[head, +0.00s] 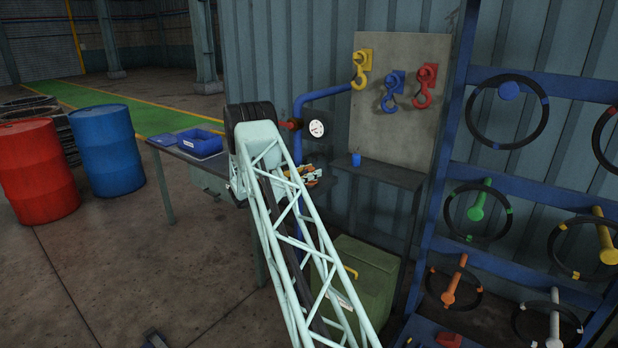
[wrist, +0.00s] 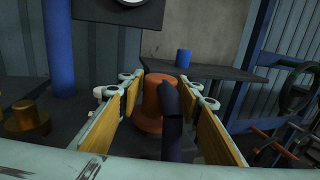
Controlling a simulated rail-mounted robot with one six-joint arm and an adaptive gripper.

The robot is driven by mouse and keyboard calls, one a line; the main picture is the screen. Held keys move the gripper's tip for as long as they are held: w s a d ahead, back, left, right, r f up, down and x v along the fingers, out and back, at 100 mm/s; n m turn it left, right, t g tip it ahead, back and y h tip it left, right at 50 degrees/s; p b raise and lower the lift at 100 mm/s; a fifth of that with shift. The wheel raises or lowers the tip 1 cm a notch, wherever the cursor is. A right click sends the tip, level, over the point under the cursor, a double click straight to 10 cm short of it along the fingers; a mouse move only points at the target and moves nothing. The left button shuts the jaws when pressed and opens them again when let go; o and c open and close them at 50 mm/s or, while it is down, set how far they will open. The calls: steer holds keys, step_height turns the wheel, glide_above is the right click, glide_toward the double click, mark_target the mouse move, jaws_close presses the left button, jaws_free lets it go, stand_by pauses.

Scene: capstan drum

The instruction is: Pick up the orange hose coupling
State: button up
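The orange hose coupling (wrist: 152,105) stands upright in the middle of the wrist view. A dark, rounded bar covers part of its right side. My gripper (wrist: 160,88) is open, with one wood-coloured pad to the left of the coupling and one to the right. The coupling shows between the fingertips; whether either pad touches it I cannot tell. In the head view my gripper (head: 303,174) is over the workbench beyond my lattice arm, with a bit of orange beside it. The coupling's lower part is mostly hidden there.
A brass-coloured piece (wrist: 27,120) stands left of the gripper. A blue cylinder (wrist: 183,58) stands on a shelf (wrist: 225,72) behind. A blue pipe (wrist: 58,50) rises at the back left. A blue tray (head: 199,142) lies on the bench's left part.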

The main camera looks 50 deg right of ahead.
steer(key=shift+d, duration=0.1)
steer(key=shift+b+x, duration=0.5)
steer(key=shift+x, duration=2.5)
steer(key=shift+c, duration=0.7)
steer(key=c, duration=0.9)
